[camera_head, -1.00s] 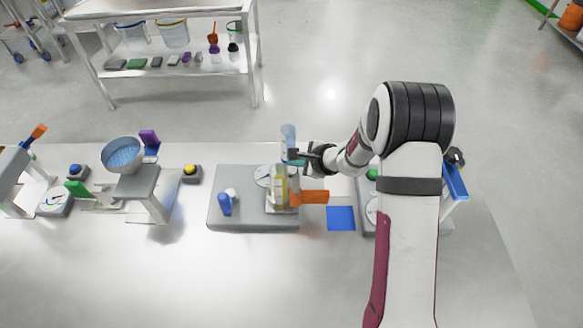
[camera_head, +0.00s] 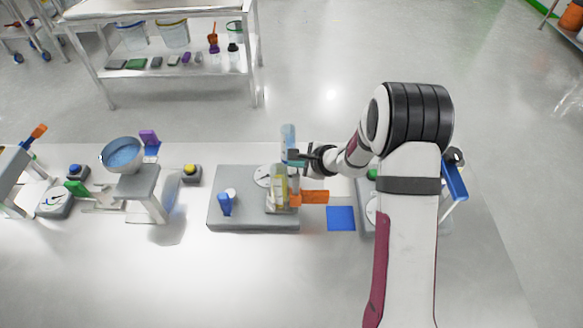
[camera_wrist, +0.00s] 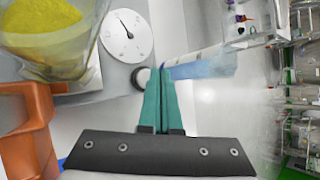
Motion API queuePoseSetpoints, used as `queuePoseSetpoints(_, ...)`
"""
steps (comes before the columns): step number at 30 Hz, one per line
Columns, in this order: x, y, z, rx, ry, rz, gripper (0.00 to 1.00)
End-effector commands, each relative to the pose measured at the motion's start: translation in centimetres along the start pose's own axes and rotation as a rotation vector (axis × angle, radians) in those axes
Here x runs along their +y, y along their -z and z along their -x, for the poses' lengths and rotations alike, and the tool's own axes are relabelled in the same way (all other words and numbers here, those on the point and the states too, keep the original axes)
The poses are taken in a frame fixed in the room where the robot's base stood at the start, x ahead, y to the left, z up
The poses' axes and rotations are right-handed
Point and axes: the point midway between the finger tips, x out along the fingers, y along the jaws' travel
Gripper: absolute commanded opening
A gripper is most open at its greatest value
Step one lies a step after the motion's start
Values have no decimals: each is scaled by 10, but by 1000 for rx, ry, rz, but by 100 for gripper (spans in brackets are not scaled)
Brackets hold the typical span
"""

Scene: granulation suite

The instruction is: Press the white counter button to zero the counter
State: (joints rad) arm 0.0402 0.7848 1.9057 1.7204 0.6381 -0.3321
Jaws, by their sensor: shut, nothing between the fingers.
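In the wrist view, a small round white button (camera_wrist: 141,78) with a dark ring sits at the edge of a grey base, just below a white dial (camera_wrist: 127,36). My gripper (camera_wrist: 163,72) has its teal fingers shut together and empty. The fingertips appear just right of the button, and I cannot tell whether they touch it. In the head view, my gripper (camera_head: 294,157) is at the back right of the grey base (camera_head: 240,223), beside the dial (camera_head: 262,175). I cannot make out the button there.
A clear vessel with yellow contents (camera_wrist: 45,30) and an orange part (camera_wrist: 28,130) are close at left in the wrist view. A blue-tinted clear tube (camera_wrist: 205,65) is just right of the fingertips. In the head view, a blue square (camera_head: 341,218) lies on the bench, with clear bench in front.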

Motion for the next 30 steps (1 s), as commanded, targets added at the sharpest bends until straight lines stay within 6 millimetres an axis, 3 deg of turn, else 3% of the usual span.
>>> queuePoseSetpoints(30,6,6,-8,0,0,0,0)
